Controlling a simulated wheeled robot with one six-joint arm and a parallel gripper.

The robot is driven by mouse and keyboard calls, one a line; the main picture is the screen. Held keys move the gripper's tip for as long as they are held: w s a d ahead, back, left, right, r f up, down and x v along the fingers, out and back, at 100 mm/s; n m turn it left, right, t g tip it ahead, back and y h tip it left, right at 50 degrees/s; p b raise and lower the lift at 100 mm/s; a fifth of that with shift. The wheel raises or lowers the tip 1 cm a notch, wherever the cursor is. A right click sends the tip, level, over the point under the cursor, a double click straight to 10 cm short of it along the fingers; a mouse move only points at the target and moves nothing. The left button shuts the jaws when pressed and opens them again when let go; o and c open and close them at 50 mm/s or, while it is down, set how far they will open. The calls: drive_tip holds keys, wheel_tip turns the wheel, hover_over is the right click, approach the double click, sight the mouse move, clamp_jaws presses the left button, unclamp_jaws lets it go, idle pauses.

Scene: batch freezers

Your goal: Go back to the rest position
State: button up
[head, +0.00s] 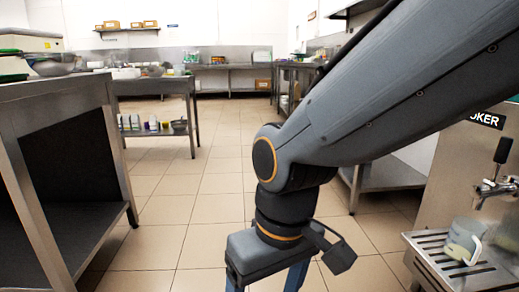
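My gripper (267,280) hangs at the bottom centre of the head view, below my grey arm, pointing down over the tiled floor. Its two blue fingers are spread apart at the lower frame edge, with only floor visible between them. The fingertips are cut off by the frame. A pale cup with a handle (465,241) sits tilted on the slotted drip tray (423,240) at the right, apart from my gripper.
A steel freezer with a tap (490,190) stands at the right. A steel table (52,90) stands close at the left. A table with bowls and containers (155,88) is behind it. The tiled floor (215,185) between is clear.

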drive_tip(key=s+a, duration=0.3)
drive_tip(key=s, duration=0.1)
drive_tip(key=d+r+m+p, duration=0.2)
drive_tip(key=d+r+p, duration=0.5)
drive_tip(key=p, duration=0.5)
drive_tip(key=d+r+m+h+p, duration=0.1)
drive_tip(key=d+r+m+p, duration=0.1)
drive_tip(key=d+r+p, duration=0.5)
drive_tip(key=w+d+r+m+p, duration=0.1)
drive_tip(key=d+r+p, duration=0.6)
drive_tip(key=r+p, duration=0.8)
drive_tip(key=m+p, duration=0.1)
drive_tip(key=p, duration=0.2)
drive_tip(key=shift+r+p, duration=0.25)
drive_tip(key=shift+p, duration=0.1)
